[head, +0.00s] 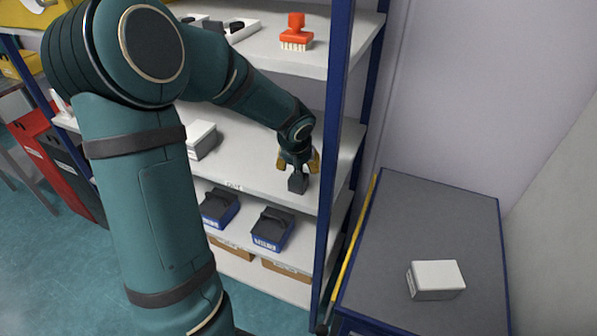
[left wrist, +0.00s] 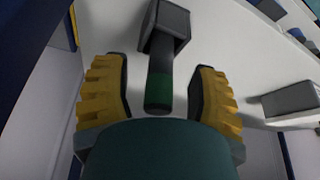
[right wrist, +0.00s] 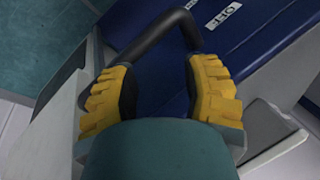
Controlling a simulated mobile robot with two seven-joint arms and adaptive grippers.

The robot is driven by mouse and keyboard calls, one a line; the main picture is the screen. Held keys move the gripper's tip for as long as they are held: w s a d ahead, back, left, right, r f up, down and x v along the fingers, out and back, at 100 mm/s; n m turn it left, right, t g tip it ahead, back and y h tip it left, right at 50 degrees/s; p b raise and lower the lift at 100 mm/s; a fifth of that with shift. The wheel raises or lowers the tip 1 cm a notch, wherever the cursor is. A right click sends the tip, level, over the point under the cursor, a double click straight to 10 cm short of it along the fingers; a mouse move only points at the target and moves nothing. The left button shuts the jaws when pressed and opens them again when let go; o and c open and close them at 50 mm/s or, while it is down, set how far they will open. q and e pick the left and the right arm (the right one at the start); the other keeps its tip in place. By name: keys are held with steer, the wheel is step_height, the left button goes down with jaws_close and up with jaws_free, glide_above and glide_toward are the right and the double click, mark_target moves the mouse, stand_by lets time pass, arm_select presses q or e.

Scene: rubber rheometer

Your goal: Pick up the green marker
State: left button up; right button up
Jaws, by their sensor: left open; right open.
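The green marker (left wrist: 159,98) shows in the left wrist view as a dark upright handle with a green band, joined to a dark grey block. In the head view its grey block (head: 298,183) is at the shelf's front right, beneath my left gripper (head: 298,163). My left gripper also shows in its wrist view (left wrist: 155,75), open, with a yellow-padded finger on each side of the handle and gaps between. My right gripper (right wrist: 163,75) is open; a dark bar handle (right wrist: 160,35) on a blue surface lies between and beyond its fingers. It is out of the head view.
A white box (head: 201,139) sits on the same shelf (head: 245,165). A blue post (head: 334,150) stands right of my left gripper. A grey-topped cabinet (head: 385,245) carries another white box (head: 436,279).

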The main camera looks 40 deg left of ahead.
arm_select(q)
jaws_close()
stand_by(0.3)
steer(key=shift+r, duration=0.1)
arm_select(e)
steer(key=shift+r, duration=0.1)
